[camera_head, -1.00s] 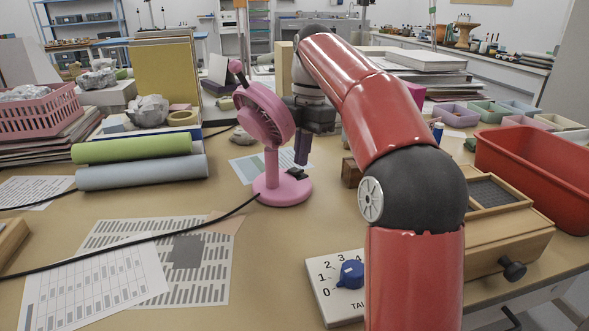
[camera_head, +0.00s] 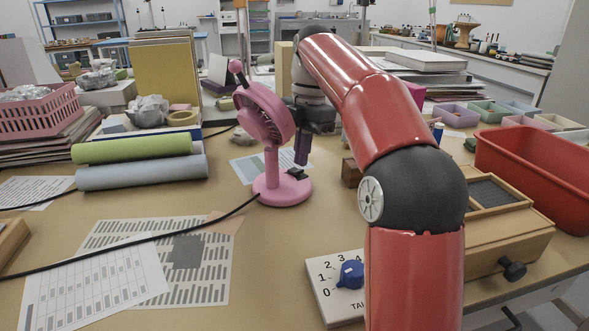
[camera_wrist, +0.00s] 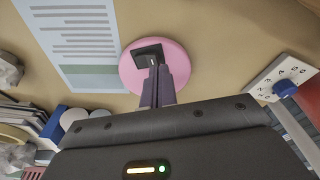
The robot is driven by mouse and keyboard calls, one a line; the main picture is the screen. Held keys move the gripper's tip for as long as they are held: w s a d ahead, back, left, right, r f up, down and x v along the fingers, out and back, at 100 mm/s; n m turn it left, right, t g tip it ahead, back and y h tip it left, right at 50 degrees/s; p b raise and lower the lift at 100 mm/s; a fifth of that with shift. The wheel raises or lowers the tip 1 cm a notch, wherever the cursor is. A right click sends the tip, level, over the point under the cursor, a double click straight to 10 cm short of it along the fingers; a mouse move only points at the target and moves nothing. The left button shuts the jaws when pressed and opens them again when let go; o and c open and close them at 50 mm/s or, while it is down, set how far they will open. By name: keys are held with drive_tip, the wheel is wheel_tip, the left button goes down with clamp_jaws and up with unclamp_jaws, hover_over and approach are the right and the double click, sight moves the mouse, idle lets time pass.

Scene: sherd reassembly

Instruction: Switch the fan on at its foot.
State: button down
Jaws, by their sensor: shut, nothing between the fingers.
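The pink fan (camera_head: 264,118) stands upright on the table with its round foot (camera_head: 280,191). A black switch (camera_head: 297,173) sits on the foot's right side. My gripper (camera_head: 301,162) points down beside the fan with its fingers closed and empty, tips just above the switch. In the wrist view the fingertips (camera_wrist: 159,68) overlap the near edge of the black switch (camera_wrist: 148,52) on the pink foot (camera_wrist: 176,58). I cannot tell whether they touch it, and the fingers hide part of it. The switch's position is too small to read.
A white dial panel (camera_head: 325,290) with a blue knob (camera_head: 351,274) lies in front. A wooden box (camera_head: 490,240) and a red bin (camera_head: 535,160) are to the right. Green (camera_head: 130,148) and grey rolls (camera_head: 140,173) lie left. A black cable (camera_head: 130,240) crosses the table.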

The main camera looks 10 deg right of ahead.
sight(301, 173)
drive_tip(key=shift+f+b, duration=0.6)
drive_tip(key=shift+f, duration=0.3)
idle(0.6)
drive_tip(key=shift+r, duration=0.1)
wheel_tip(301, 173, up, 5)
drive_tip(key=p, duration=0.5)
drive_tip(key=shift+r+p, duration=0.1)
drive_tip(key=shift+p, duration=0.25)
drive_tip(key=shift+r, duration=0.9)
